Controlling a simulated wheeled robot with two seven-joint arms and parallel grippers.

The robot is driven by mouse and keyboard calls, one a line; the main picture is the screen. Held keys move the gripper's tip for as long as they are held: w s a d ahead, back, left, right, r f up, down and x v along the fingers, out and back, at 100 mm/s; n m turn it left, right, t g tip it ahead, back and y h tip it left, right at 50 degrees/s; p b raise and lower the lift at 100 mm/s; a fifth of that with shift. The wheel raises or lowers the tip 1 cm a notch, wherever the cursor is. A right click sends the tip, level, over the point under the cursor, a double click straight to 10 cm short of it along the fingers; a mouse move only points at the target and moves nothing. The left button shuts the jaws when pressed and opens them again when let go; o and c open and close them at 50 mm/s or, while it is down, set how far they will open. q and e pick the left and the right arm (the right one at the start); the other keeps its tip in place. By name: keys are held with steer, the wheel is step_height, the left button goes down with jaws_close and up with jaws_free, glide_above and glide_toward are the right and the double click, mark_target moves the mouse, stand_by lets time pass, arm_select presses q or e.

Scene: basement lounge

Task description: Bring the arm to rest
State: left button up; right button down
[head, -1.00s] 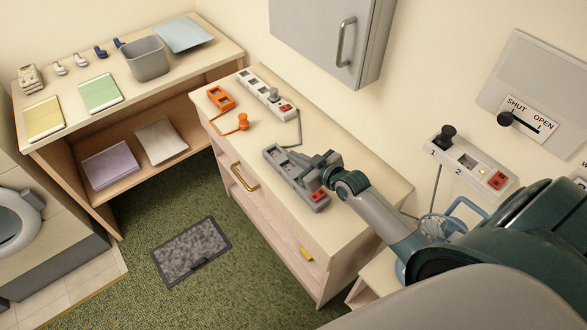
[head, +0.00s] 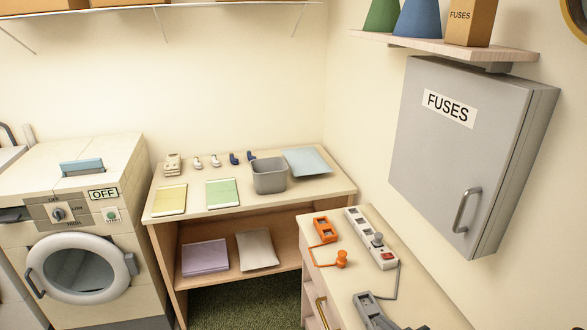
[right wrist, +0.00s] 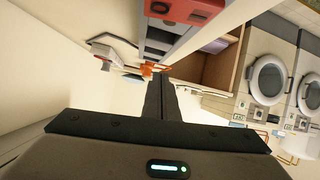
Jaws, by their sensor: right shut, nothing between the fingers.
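My right gripper shows in the right wrist view (right wrist: 161,85), its two dark fingers pressed together with nothing between them. In that view it points over the counter, with a grey strip with a red switch (right wrist: 185,12) just beyond and above the fingers. The rest of the right arm is out of the head view. My left gripper is in neither view.
The counter (head: 413,290) holds a white power strip (head: 369,238), an orange socket (head: 324,229) and an orange plug (head: 342,258). A grey fuse cabinet (head: 430,150) juts from the wall above. A table (head: 300,193) with a grey bin (head: 269,176) and a washer (head: 85,230) stand left.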

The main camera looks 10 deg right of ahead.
steer(key=s+a, duration=0.1)
steer(key=s, duration=0.1)
steer(key=s+a+f+g, duration=0.1)
steer(key=s+a, duration=0.1)
steer(key=s+a+f+g, duration=0.1)
steer(key=s, duration=0.1)
steer(key=shift+s+a+f, duration=0.15)
steer(key=shift+a+f, duration=0.05)
steer(key=s+a+r+m+g+h, duration=0.15)
steer(key=s+g, duration=0.25)
steer(key=s, duration=1)
steer(key=s+a+f+g+h, duration=0.1)
steer(key=s+a+g, duration=0.2)
steer(key=s, duration=1.1)
step_height(320, 180, down, 38)
steer(key=s+g+b, duration=0.2)
steer(key=b, duration=0.7)
steer(key=s+d+f+b, duration=0.1)
steer(key=s+f+b, duration=0.2)
steer(key=s+f, duration=0.5)
steer(key=s+d+f+b, duration=0.1)
steer(key=s+f+b, duration=0.2)
steer(key=s+f, duration=0.5)
step_height(320, 180, down, 6)
steer(key=shift+s+d+f+g+b, duration=0.25)
steer(key=shift+s+d+g+b, duration=0.1)
steer(key=shift+s+g, duration=0.05)
